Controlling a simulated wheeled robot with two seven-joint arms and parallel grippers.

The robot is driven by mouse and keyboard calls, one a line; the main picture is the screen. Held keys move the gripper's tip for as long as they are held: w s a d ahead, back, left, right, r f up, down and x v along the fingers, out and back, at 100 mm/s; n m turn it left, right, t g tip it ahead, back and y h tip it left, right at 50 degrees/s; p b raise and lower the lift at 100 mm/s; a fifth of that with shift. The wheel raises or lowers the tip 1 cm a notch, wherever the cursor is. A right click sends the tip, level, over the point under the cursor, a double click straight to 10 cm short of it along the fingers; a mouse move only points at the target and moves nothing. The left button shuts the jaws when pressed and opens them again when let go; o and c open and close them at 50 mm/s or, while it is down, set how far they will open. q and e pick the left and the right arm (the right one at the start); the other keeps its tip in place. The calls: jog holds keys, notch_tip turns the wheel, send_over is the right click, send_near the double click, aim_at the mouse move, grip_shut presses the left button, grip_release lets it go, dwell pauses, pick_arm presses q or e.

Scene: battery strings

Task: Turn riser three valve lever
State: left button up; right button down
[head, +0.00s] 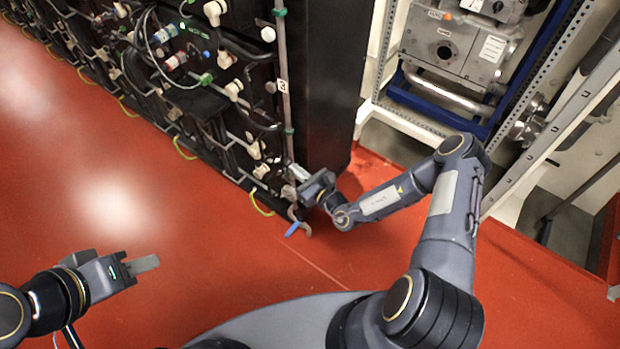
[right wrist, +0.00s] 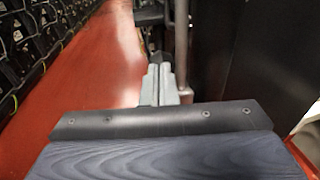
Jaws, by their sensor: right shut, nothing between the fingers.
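A blue lever (head: 292,229) sits at the foot of a thin grey vertical riser pipe (head: 284,60) at the rack's near corner, just above the red floor. The pipe bears a small white tag. My right gripper (head: 297,172) is shut and empty beside the lower pipe, a little above the lever; whether it touches is unclear. In the right wrist view its fingers (right wrist: 160,85) are together, with the pipe (right wrist: 181,40) just beyond and to the right. The lever cannot be made out there. My left gripper (head: 144,264) looks shut and empty over open floor, far from the lever.
A black battery rack (head: 190,95) with hoses and pale fittings runs along the upper left. A dark panel (head: 320,80) stands right behind the pipe. A metal frame with a steel unit (head: 455,45) stands at upper right. The red floor (head: 200,240) at the left is clear.

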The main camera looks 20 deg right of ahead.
pick_arm(q)
jog(key=shift+r+p, duration=1)
jog(key=shift+r, duration=0.5)
pick_arm(e)
jog(key=shift+w+a+r+g, duration=0.3)
jog(key=shift+w+a+r, duration=0.15)
jog(key=shift+w, duration=0.15)
